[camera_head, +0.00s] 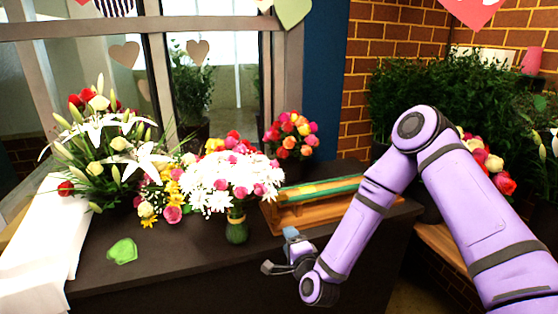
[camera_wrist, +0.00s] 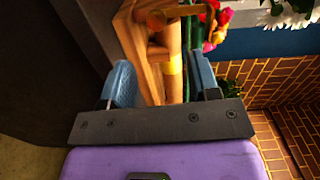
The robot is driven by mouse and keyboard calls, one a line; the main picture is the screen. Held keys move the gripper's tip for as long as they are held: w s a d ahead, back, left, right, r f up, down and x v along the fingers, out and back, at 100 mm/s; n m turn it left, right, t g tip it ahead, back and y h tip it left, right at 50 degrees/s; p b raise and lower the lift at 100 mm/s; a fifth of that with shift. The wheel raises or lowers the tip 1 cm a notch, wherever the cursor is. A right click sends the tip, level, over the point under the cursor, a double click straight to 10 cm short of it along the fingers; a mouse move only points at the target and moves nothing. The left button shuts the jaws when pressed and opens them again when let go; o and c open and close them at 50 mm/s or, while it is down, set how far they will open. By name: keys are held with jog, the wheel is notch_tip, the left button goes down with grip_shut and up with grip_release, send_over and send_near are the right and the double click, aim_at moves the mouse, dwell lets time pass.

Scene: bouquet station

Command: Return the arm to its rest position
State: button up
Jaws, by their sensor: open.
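My purple arm reaches in from the right in the head view, bent at the elbow. I cannot tell the exact gap between my fingers and the rack.
A vase of white and pink flowers (camera_head: 237,228) stands left of the rack. Lily and rose bouquets (camera_head: 120,150) fill the left side. A green crumpled piece (camera_head: 122,251) lies on the counter's front left. A brick wall (camera_head: 345,60) and plants (camera_head: 400,90) are behind my arm.

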jog(key=s+d+r+n+g+h, duration=0.1)
jog(key=s+d+r+n+g, duration=0.15)
jog(key=d+r+n, duration=0.65)
jog(key=s+d+r+n+g+h, duration=0.1)
jog(key=d+r+n+g+h, duration=0.2)
jog(key=r, duration=1.1)
jog(key=s+d+r+g, duration=0.2)
jog(key=s+d+r, duration=0.2)
jog(key=s, duration=0.5)
jog(key=s+d+r+n+g+h, duration=0.1)
jog(key=s+d+r, duration=0.4)
jog(key=s, duration=0.5)
jog(key=s+d+r+g+h, duration=0.1)
jog(key=s+d+r+g, duration=0.2)
jog(key=s, duration=0.7)
jog(key=shift+d+r+n, duration=0.3)
jog(key=shift+d+r, duration=0.4)
jog(key=shift+d, duration=0.4)
jog(key=shift+s, duration=0.1)
